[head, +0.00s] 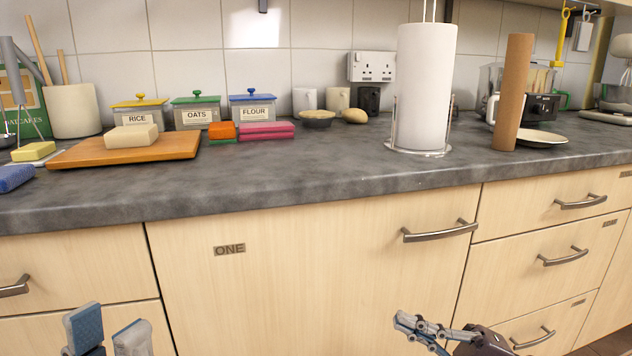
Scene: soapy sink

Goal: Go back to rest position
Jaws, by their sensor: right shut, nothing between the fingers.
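My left gripper (108,332) shows at the bottom left edge, low in front of the cabinet doors. Its two fingers point up with a gap between them, and nothing is seen in the gap. My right gripper (408,324) shows at the bottom, right of centre, pointing left in front of the cabinet. Its fingers are shut and hold nothing. Both grippers are below the worktop (330,178) and appear apart from everything on it. Most of both arms is out of view.
The worktop carries a wooden board (70,151), labelled jars (196,114), a paper towel roll (425,90), a cardboard tube (512,92) and a plate (543,139). Its front middle is clear. Drawer handles (440,231) stick out below.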

